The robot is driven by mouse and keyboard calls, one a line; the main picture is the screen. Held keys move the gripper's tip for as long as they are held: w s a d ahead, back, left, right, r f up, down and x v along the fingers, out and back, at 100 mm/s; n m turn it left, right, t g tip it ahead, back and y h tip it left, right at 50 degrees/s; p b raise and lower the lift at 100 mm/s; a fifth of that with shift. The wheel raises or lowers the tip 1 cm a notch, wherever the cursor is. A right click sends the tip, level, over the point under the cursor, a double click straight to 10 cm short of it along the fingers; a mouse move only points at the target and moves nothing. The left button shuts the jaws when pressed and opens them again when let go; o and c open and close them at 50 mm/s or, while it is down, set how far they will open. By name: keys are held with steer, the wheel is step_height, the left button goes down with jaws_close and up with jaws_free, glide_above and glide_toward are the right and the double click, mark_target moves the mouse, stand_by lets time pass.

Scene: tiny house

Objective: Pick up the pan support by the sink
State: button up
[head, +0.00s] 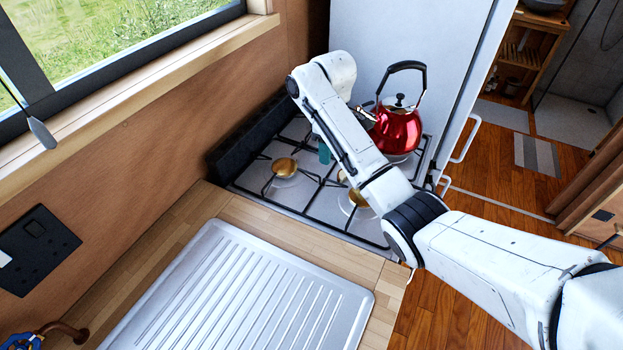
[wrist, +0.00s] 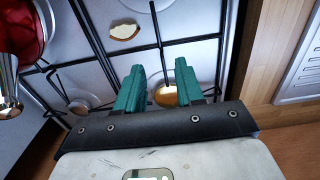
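The pan support (head: 300,213) is a black metal grate on the white gas hob, on the side by the sink drainer. It also shows in the wrist view (wrist: 222,40), with a thin bar running between my fingers. My gripper (wrist: 159,67) is open, its two teal fingers apart on either side of that bar, above a brass burner cap. I cannot tell whether the fingers touch the bar. In the head view my arm hides most of the gripper and part of the grate; only a bit of teal shows.
A red kettle (head: 397,128) stands on the far part of the hob, also at the wrist view's left edge (wrist: 20,35). The ribbed metal drainer (head: 240,300) lies in the wooden worktop (head: 190,215). A wall and window are left, and a white fridge is behind.

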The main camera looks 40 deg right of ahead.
mark_target(327, 179)
step_height(327, 179, down, 3)
steer(key=shift+b, duration=1.25)
steer(key=shift+w+f+p, duration=0.1)
steer(key=shift+f+p, duration=0.4)
steer(key=shift+f, duration=3.3)
steer(key=shift+c, duration=0.5)
jaws_close()
